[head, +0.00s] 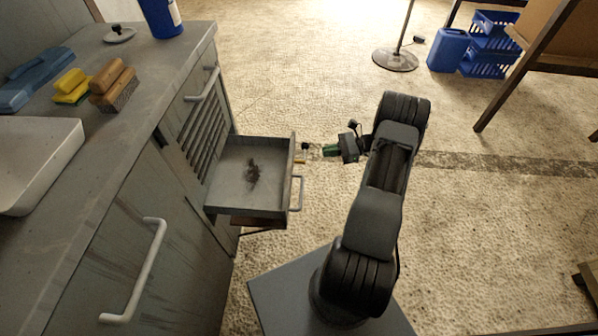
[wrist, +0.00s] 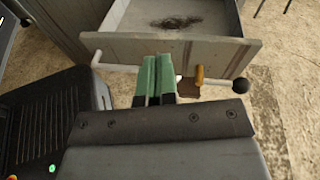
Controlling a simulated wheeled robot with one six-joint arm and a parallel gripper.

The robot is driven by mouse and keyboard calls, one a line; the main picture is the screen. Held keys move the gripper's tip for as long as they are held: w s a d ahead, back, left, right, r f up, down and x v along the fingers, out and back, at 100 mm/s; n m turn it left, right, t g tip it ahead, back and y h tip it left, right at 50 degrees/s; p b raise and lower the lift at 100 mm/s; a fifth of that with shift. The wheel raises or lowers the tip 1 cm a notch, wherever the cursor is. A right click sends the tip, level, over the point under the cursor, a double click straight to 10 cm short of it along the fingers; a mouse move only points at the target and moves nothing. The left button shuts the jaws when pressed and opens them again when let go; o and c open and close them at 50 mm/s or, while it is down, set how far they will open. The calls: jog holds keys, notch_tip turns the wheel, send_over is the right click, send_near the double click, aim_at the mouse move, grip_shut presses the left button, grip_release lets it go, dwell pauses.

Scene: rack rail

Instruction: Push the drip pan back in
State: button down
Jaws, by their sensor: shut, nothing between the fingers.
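The drip pan (head: 235,190) is a shallow grey metal drawer with a dark stain on its floor, pulled out from the cabinet. Its front panel carries a pale bar handle (head: 297,194). In the wrist view the pan's front panel (wrist: 215,54) lies just beyond my gripper. My gripper (head: 322,151) is shut and empty, to the right of the pan's front in the head view. Its green fingers (wrist: 155,72) are pressed together and overlap the front panel and handle in the wrist view. I cannot tell whether they touch it.
The cabinet (head: 180,255) with a counter stands on the left, holding a white basin (head: 38,165), brushes and a sponge. A dark ball-ended rod (wrist: 238,86) and an orange-brown peg (wrist: 199,75) show by the pan's front.

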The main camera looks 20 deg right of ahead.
jog(key=d+f+m+t+b, duration=0.2)
jog(key=d+f+m+t, duration=0.1)
jog(key=f, duration=0.4)
jog(key=shift+y, duration=0.4)
jog(key=b+x, duration=0.2)
jog(key=x, duration=1.1)
jog(key=shift+s+f, duration=0.1)
jog(key=shift+t, duration=0.3)
